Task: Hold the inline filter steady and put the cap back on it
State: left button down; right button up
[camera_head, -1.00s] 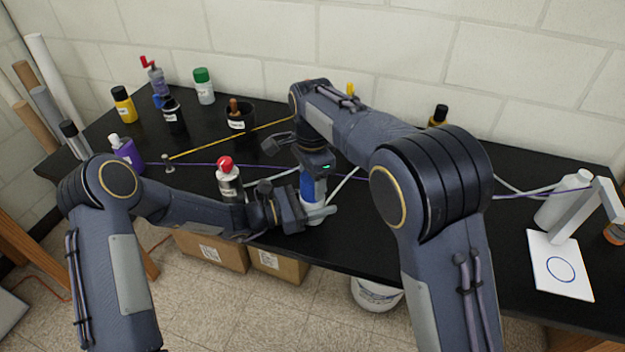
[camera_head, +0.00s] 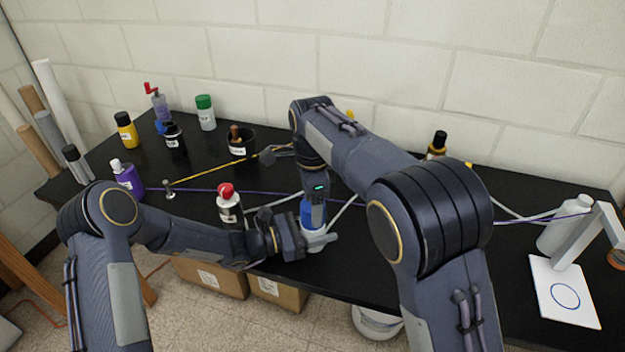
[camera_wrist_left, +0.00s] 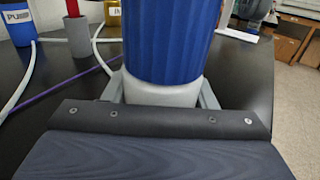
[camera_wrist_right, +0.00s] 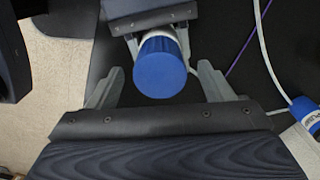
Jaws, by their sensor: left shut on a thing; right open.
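The inline filter (camera_head: 314,243) stands upright near the bench's front edge, with a white lower body and a ribbed blue cap (camera_head: 312,214) on top. My left gripper (camera_head: 308,244) is shut around the white body, below the blue part. The left wrist view shows the blue side (camera_wrist_left: 165,40) close above the white body (camera_wrist_left: 160,90). My right gripper (camera_wrist_right: 160,70) is open above the filter, its fingers apart on either side of the cap's round top (camera_wrist_right: 161,68), with gaps at both sides. In the head view my right arm hides most of that gripper.
A red-topped bottle (camera_head: 229,204) stands left of the filter. Pale tubes and a purple line (camera_head: 200,189) cross the black bench (camera_head: 420,255). Bottles and a dark cup (camera_head: 242,145) stand farther back. A white stand (camera_head: 565,290) is at right.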

notch_tip(320, 180, up, 10)
dwell(0.3)
jog(key=shift+f, duration=0.1)
pick_arm(q)
jog(key=c, duration=0.5)
grip_release()
jog(key=b+v, duration=0.1)
jog(key=v, duration=0.6)
jog(key=shift+a, duration=0.2)
pick_arm(e)
jog(key=shift+f, duration=0.65)
pick_arm(q)
jog(key=shift+s+a, duration=0.15)
